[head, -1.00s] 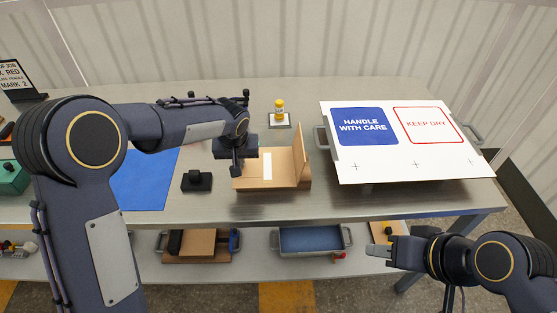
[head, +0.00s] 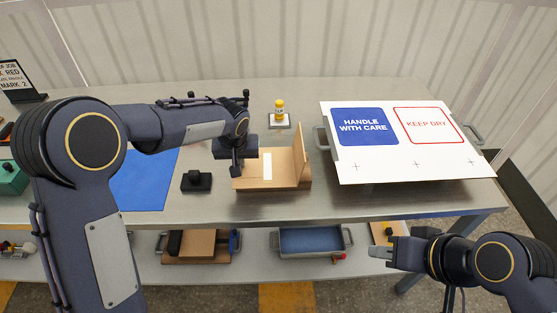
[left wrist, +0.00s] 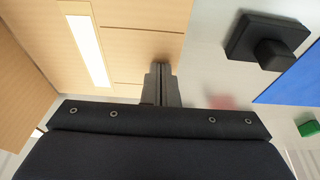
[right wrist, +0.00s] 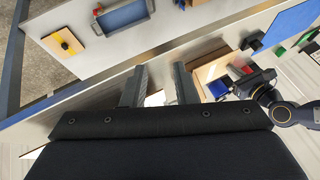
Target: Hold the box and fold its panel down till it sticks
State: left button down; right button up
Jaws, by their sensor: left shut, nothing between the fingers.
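The light-brown box (head: 250,183) sits on the metal table near its front edge. Its panel (head: 301,150) stands upright at the right end. A white strip (head: 267,166) lies on its top face; the strip also shows in the left wrist view (left wrist: 88,48). My left gripper (head: 237,170) is shut and empty, fingers pointing down at the box's left end. In the left wrist view its closed fingertips (left wrist: 162,68) overlap the box's edge; I cannot tell whether they touch. My right gripper (head: 378,252) is open and empty, in front of the table; its parted fingers show in the right wrist view (right wrist: 158,75).
A black block with a knob (head: 197,181) and a blue mat (head: 142,185) lie left of the box. A large white sign board (head: 375,168) is at the right. A lower shelf holds trays, including a blue one (head: 311,241).

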jog(key=shift+w+d+r, duration=0.1)
jog(key=shift+w+r, duration=0.15)
jog(key=shift+w, duration=0.1)
jog(key=shift+c, duration=1.1)
jog(key=shift+m+g, duration=0.3)
jog(key=shift+m, duration=0.1)
jog(key=w+r, duration=0.1)
jog(key=w, duration=0.1)
jog(key=w+r, duration=0.1)
jog(key=w, duration=0.1)
jog(key=w+d+r, duration=0.1)
jog(key=w, duration=0.1)
jog(key=shift+w+r, duration=0.2)
grip_shut()
jog(key=w+m+g, duration=0.2)
jog(key=w, duration=1.5)
jog(key=w+a+f+m+y, duration=0.1)
jog(key=w+a+f, duration=0.2)
jog(key=w, duration=0.5)
jog(key=a+f, duration=0.4)
jog(key=a, duration=0.1)
jog(key=shift+s+f, duration=0.15)
jog(key=shift+f, duration=0.1)
